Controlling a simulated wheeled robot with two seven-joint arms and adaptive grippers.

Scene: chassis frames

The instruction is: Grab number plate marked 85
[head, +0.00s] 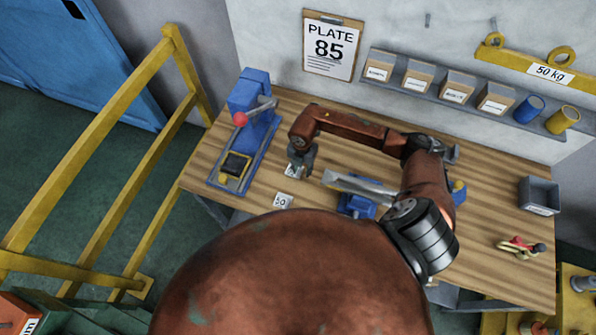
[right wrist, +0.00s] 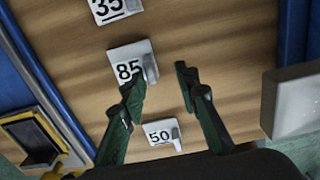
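The number plate marked 85 (right wrist: 122,58) is a small white plate with black digits and a grey upright tab (right wrist: 150,67) on its right side. It lies on the wooden bench in the right wrist view. My right gripper (right wrist: 159,77) is open and empty. Its left fingertip overlaps the plate's lower right corner in the picture, and the tab shows between the fingertips, nearer the left one. I cannot tell whether they touch. In the head view my right gripper (head: 300,165) hangs over a white plate (head: 291,171), whose number is hidden. My left gripper is not in view.
A plate marked 50 (right wrist: 158,131) lies close by, and another plate (right wrist: 113,8), cut by the picture's top, lies beyond. A blue press (head: 247,130) stands left of the gripper; a blue vise (head: 357,204) stands right. A wall sign (head: 330,45) reads PLATE 85.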

